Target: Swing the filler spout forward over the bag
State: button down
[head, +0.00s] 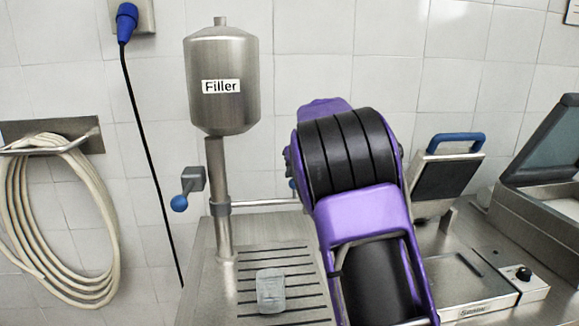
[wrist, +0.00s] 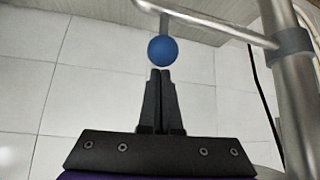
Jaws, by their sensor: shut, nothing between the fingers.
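The steel filler (head: 221,85) stands on a column at the left of the head view. From a collar on the column, the thin horizontal spout (head: 265,203) runs right, over the back of the counter, and passes behind my purple arm. A clear bag (head: 271,290) lies on the slotted tray, in front of the spout. In the wrist view, the spout tube (wrist: 215,27) carries a short stem with a blue ball knob (wrist: 164,50). My gripper (wrist: 160,74) is shut and empty, its tips just short of the knob or touching it; I cannot tell which. In the head view my arm hides the gripper.
A lever with a blue knob (head: 179,203) sticks out left of the column. A black cable (head: 146,140) and a coiled hose (head: 62,220) hang on the tiled wall. A sealer-like machine with a blue handle (head: 455,142) stands to the right. The space above the tray is clear.

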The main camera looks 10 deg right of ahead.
jog(key=shift+s+d+f, duration=0.1)
jog(key=shift+s, duration=0.45)
jog(key=shift+s, duration=0.15)
